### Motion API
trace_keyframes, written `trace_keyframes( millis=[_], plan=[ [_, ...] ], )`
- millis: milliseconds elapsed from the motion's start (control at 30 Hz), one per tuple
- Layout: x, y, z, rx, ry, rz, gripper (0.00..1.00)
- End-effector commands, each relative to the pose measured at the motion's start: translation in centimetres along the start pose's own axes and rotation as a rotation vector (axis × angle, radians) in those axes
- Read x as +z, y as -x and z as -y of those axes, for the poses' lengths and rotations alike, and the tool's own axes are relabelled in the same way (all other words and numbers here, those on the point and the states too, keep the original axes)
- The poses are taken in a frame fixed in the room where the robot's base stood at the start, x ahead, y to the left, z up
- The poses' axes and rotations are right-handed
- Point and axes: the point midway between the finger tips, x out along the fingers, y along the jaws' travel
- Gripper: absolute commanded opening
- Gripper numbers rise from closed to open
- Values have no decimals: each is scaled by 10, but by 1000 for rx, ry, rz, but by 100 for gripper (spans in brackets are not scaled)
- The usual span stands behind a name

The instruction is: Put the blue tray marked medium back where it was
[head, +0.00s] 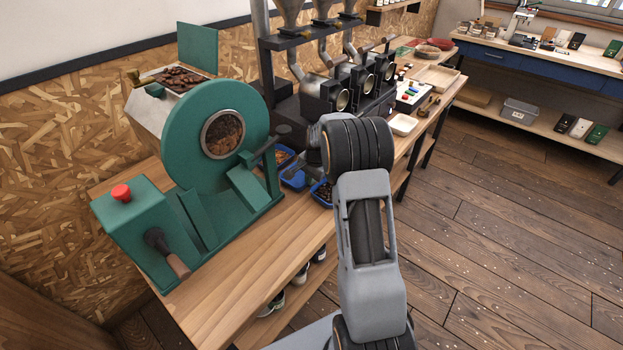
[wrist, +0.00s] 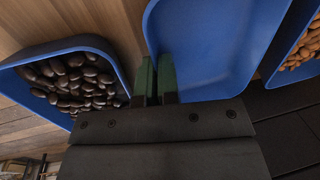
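An empty blue tray (wrist: 215,35) fills the upper middle of the wrist view. It shows in the head view (head: 294,180) on the wooden bench, beside the green roaster. My gripper (wrist: 155,80) has its two green fingertips close together, one on each side of this tray's left wall, and looks shut on that wall. No marking can be read on any tray, so I cannot confirm which is medium. In the head view my arm hides most of the gripper.
A blue tray of dark beans (wrist: 121,78) is close on the left in the wrist view. A blue tray of light brown beans (wrist: 286,62) is close on the right. The green roaster (head: 180,150) and the grinders (head: 330,98) flank the trays. The bench front (head: 240,285) is clear.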

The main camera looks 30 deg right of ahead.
Motion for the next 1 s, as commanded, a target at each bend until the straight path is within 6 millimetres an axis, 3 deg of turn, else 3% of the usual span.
trace_keyframes(
  millis=[133, 467, 1000],
  plan=[
    [0, -1, -1, 0, -1, 0, 13],
    [-1, 8, 0, -1, -2, -1, 13],
    [-1, 101, 0, -2, -2, -1, 13]
  ],
)
